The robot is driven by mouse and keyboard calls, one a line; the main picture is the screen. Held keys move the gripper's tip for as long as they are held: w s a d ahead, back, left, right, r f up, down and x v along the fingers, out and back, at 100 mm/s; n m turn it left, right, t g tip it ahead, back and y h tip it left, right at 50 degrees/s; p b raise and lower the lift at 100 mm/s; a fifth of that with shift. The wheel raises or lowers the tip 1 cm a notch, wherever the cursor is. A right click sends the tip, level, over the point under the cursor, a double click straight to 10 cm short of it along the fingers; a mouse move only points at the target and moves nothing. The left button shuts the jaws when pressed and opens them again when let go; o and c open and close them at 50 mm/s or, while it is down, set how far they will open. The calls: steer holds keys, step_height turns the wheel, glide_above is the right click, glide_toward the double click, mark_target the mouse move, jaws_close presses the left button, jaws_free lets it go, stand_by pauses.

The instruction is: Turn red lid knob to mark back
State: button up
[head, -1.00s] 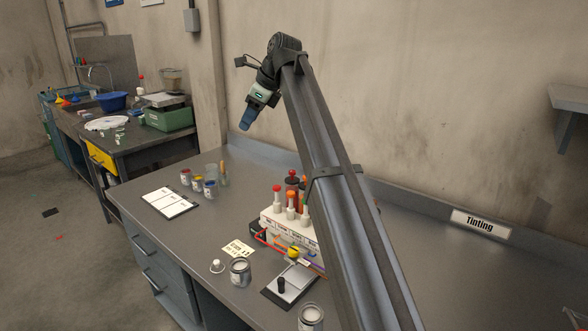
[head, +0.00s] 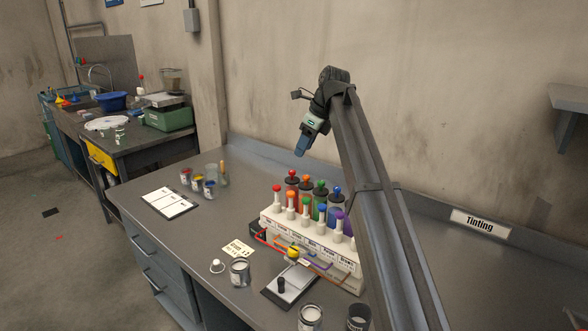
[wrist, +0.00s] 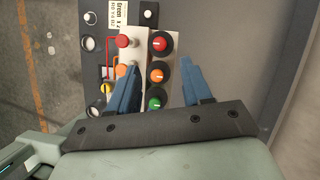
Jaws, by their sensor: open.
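The red lid knob (head: 292,173) tops the leftmost canister in the back row of the tinting rack (head: 318,247). In the wrist view the red lid knob (wrist: 161,43) is a round red disc on a dark lid, with a small white mark on top; I cannot tell exactly which way that points. My gripper (head: 301,150) hangs above the back row, apart from the knobs. In the wrist view my gripper (wrist: 159,63) is open and empty, its blue fingers on either side of the column of lid knobs, near the orange lid knob (wrist: 158,73).
A front row of coloured plungers, including a red-topped one (head: 276,188), stands close beside the canisters. Orange, green and blue lids follow the red one. A tin (head: 239,272), a note card (head: 238,249) and a clipboard (head: 169,204) lie left. The back wall is close behind.

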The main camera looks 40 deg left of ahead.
mark_target(293, 171)
steer(key=x, duration=0.9)
steer(key=shift+a, duration=0.1)
jaws_close()
